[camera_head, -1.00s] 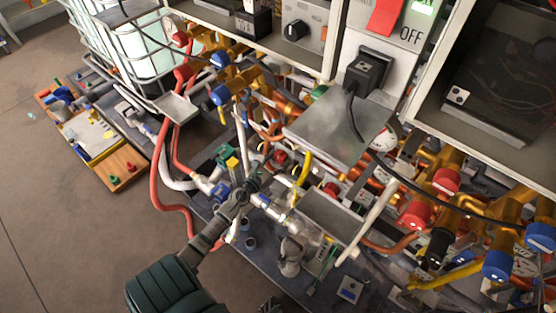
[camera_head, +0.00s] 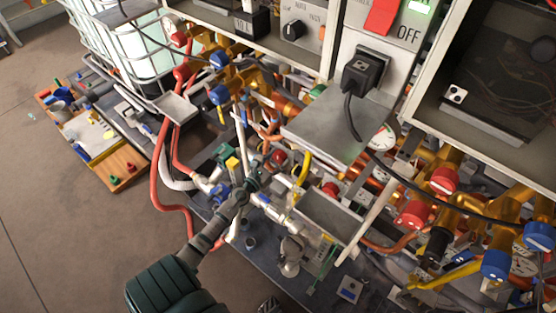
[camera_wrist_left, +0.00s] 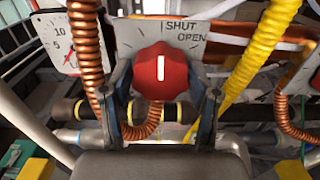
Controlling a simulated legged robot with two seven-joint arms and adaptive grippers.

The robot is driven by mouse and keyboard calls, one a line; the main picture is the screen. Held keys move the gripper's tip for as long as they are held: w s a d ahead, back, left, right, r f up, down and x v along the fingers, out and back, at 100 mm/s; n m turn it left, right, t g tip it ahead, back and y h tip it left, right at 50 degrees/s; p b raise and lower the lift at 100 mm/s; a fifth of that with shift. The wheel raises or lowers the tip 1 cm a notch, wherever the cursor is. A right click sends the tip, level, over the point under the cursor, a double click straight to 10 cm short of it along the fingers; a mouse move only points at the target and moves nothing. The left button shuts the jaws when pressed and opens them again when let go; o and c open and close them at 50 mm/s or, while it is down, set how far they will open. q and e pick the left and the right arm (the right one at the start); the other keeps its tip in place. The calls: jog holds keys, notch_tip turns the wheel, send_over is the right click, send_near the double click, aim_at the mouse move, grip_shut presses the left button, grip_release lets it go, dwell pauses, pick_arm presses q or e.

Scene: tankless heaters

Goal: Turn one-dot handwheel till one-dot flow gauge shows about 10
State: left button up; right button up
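A red handwheel (camera_wrist_left: 160,72) with a white line pointing straight up sits on a grey SHUT/OPEN plate (camera_wrist_left: 188,34) in the left wrist view. The fingers of my left gripper (camera_wrist_left: 162,98) stand on both sides of it; whether they press on it is unclear. A flow gauge (camera_wrist_left: 70,42) at upper left is partly hidden by a copper coil; 5 and 10 show, and its red needle appears below 5. No dot mark is readable on either. In the head view my left gripper (camera_head: 252,184) reaches into the piping. My right gripper is not seen.
Copper coils (camera_wrist_left: 90,50) and a yellow hose (camera_wrist_left: 255,50) run close beside the fingers. In the head view, metal plates (camera_head: 335,125), pipes and other red and blue handwheels (camera_head: 413,214) crowd the right. Open floor (camera_head: 90,225) lies at left.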

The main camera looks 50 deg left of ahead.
pick_arm(q)
jog(key=shift+o, duration=0.3)
jog(key=shift+a+r, duration=0.1)
jog(key=shift+r, duration=0.1)
jog(key=shift+s+f, duration=0.1)
jog(key=shift+s, duration=0.35)
jog(key=s+d, duration=0.1)
jog(key=s, duration=1)
jog(key=shift+d, duration=0.15)
